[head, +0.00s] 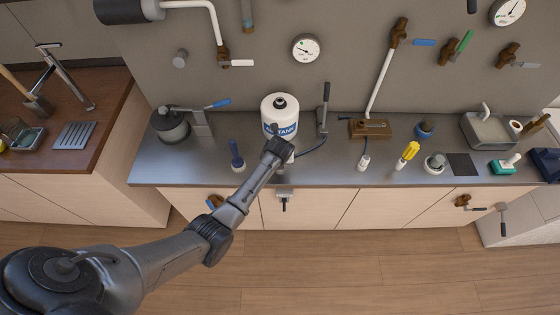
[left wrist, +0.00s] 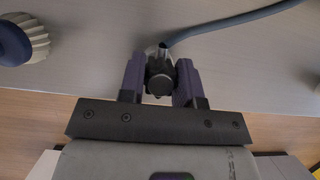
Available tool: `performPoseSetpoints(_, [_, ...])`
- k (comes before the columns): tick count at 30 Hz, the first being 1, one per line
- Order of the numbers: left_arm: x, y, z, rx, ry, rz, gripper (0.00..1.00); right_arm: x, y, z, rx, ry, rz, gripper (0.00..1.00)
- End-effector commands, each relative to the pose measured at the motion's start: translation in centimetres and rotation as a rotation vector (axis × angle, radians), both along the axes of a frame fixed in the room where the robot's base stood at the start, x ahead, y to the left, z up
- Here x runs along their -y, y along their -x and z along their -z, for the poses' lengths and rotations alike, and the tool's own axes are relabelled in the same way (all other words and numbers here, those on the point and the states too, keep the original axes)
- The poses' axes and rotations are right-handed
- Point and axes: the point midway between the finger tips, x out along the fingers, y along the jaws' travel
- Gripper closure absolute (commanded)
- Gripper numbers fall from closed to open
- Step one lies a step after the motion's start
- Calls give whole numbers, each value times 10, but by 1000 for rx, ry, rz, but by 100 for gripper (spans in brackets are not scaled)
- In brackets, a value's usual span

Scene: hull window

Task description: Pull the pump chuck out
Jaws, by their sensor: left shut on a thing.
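My left gripper (head: 284,150) reaches over the steel counter's front edge, just in front of the white tank (head: 280,108). In the left wrist view its jaws (left wrist: 161,80) are shut on the pump chuck (left wrist: 160,84), a small dark round piece with a metal stub. A grey-blue hose (left wrist: 225,24) runs from beside the chuck to the upper right. In the head view the hose (head: 315,149) leads toward the upright grey pump (head: 323,112). My gripper mostly hides the chuck there, and I cannot tell whether it is seated in anything. My right gripper is not in view.
A blue-handled tool (head: 236,155) stands left of the gripper; its ridged base (left wrist: 38,40) shows in the wrist view. A brown box (head: 370,128), a white fitting (head: 363,162) and a yellow-handled tool (head: 408,154) are to the right. A bracket (head: 284,196) projects from the cabinet front below.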

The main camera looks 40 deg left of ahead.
Motion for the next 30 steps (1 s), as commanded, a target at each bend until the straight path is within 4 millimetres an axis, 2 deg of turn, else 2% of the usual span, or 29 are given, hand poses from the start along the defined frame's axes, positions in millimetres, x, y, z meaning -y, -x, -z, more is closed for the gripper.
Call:
performPoseSetpoints(1, [0, 0, 0, 0, 0, 0, 82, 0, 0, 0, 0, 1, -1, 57])
performPoseSetpoints(7, [0, 0, 0, 0, 0, 0, 100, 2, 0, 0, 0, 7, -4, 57])
performPoseSetpoints(30, [0, 0, -4, 0, 0, 0, 100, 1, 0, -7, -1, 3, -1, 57])
